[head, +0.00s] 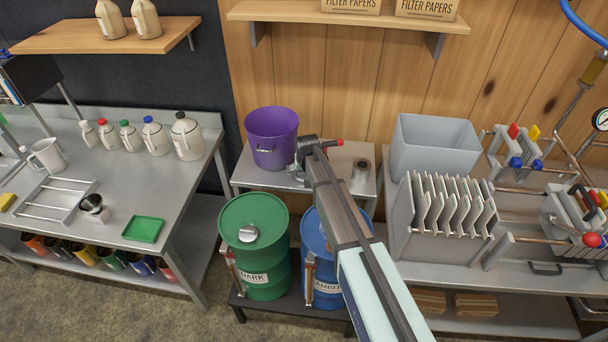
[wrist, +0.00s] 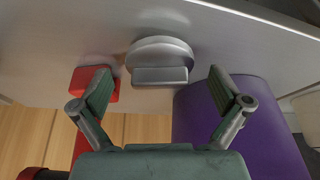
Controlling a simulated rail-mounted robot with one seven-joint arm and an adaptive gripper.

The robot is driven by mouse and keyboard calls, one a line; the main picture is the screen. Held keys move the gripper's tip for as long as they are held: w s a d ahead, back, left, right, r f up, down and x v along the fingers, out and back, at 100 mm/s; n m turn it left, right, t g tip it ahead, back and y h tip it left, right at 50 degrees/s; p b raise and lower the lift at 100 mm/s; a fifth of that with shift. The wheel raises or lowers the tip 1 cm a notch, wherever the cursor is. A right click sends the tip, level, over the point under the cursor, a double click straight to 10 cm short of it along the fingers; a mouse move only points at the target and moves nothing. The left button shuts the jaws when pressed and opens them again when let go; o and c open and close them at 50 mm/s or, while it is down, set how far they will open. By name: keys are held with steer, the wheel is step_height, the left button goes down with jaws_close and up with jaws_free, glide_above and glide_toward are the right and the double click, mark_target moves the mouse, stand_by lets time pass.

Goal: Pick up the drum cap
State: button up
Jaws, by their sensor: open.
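The drum cap (wrist: 160,55) is a round silver disc with a raised grip bar, on a grey metal top in the wrist view. My gripper (wrist: 159,86) is open, with one finger to each side of the cap, and nothing is held. I cannot tell how far the fingertips are above the metal top. In the head view my gripper (head: 297,168) is over the small metal table (head: 335,172), beside the purple bucket. My gripper and arm mostly hide the cap there. A similar silver cap (head: 248,234) sits on the green drum (head: 262,278).
The purple bucket (head: 272,138) stands close by, at right in the wrist view (wrist: 235,120). A red object (wrist: 97,88) lies by the other finger. A small metal cylinder (head: 360,171) stands on the table. A blue drum (head: 325,287) is below, partly behind my arm.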

steer(key=c, duration=1.2)
steer(key=shift+c, duration=0.2)
steer(key=shift+d+r+b, duration=0.1)
steer(key=shift+b, duration=0.25)
